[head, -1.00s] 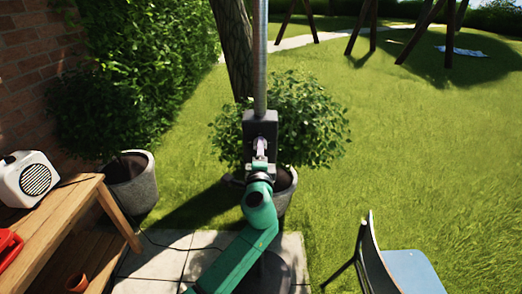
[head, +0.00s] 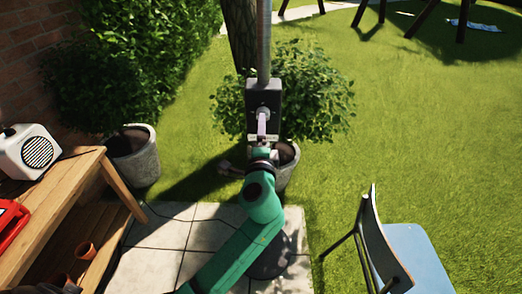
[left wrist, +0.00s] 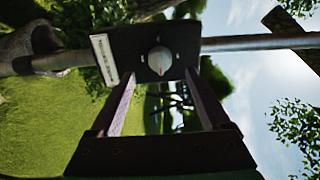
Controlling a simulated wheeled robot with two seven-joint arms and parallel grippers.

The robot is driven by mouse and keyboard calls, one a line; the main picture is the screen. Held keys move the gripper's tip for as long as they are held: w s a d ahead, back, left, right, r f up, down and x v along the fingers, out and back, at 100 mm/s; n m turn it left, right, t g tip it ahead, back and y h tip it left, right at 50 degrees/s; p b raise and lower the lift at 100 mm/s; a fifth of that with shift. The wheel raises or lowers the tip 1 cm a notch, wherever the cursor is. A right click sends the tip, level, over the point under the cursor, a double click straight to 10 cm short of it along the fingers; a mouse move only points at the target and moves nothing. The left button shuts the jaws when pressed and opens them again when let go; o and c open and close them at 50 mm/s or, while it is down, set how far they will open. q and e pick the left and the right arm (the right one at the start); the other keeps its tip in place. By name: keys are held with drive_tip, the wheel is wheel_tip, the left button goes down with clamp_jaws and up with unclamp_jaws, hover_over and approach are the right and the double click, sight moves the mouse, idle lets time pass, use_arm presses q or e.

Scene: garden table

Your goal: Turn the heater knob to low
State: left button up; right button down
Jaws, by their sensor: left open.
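The heater's dark control box (head: 263,92) is on a metal pole in the middle of the head view. Its round pale knob (left wrist: 159,60) faces me in the left wrist view, with small light marks around it. A white label (left wrist: 104,59) lies along one edge of the box. My left gripper (head: 263,128) is in front of the box, open and empty. In the left wrist view its two fingers (left wrist: 160,76) reach toward the box on either side of the knob, with gaps between. I cannot read the label or the knob's setting. My right gripper is out of view.
A wooden bench (head: 62,190) with a white speaker-like box (head: 30,151) and a red object (head: 10,222) stands left. A blue-seated chair (head: 415,258) stands right. Potted bushes (head: 300,90) are behind the heater. Open lawn (head: 430,140) lies to the right.

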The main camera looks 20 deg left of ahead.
use_arm(q)
drive_tip(key=b+v, duration=0.1)
drive_tip(key=v, duration=0.7)
drive_tip(key=shift+b, duration=0.35)
